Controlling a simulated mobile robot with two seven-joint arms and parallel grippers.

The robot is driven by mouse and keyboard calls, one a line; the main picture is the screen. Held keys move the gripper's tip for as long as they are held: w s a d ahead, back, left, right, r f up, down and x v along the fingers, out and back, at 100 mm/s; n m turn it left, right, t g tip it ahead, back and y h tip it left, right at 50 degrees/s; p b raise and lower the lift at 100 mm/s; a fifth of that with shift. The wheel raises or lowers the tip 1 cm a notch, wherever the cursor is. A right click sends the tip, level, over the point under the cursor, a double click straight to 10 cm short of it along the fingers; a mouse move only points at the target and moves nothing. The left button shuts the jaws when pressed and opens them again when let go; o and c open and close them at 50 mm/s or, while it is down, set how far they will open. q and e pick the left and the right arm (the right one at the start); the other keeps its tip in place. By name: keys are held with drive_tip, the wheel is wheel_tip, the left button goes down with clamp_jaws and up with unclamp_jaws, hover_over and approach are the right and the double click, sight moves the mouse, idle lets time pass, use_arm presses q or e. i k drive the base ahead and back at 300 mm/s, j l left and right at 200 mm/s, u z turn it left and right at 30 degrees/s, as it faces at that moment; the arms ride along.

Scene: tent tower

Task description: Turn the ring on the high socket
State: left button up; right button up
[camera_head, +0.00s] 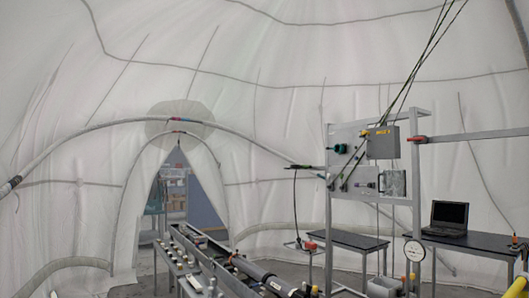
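A grey panel (352,136) is mounted high on an upright metal frame right of centre. A small green and dark round fitting (340,148), which looks like the high socket, sticks out from the panel's left part. It is too small to make out its ring or how the ring is turned. A lower plate (366,172) below it carries more small fittings. Neither of my grippers shows in this view, and nothing of mine is seen touching the panel.
A grey box (382,143) with black cables rising from it sits right of the fitting. Dark tables stand behind, the right one (470,240) holding a laptop (449,218). A long bench (205,250) with pipes and fittings fills the lower middle. A round gauge (414,250) hangs lower right.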

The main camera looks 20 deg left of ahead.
sight(342, 147)
drive_tip(key=u, duration=0.25)
drive_tip(key=i+z, duration=0.15)
drive_tip(key=z, duration=0.2)
drive_tip(key=i+j+z, duration=0.15)
drive_tip(key=z, duration=0.25)
drive_tip(key=i+j+z, duration=0.15)
drive_tip(key=z, duration=0.2)
drive_tip(key=i+j+z, duration=0.15)
drive_tip(key=j, duration=0.15)
drive_tip(key=i+j+z, duration=0.15)
drive_tip(key=j, duration=0.2)
drive_tip(key=i+j+z, duration=0.15)
drive_tip(key=j, duration=0.2)
drive_tip(key=i+j, duration=0.15)
drive_tip(key=j, duration=0.2)
drive_tip(key=i+j, duration=0.1)
drive_tip(key=j, duration=0.25)
drive_tip(key=i+j, duration=0.15)
drive_tip(key=j, duration=0.2)
drive_tip(key=z, duration=0.05)
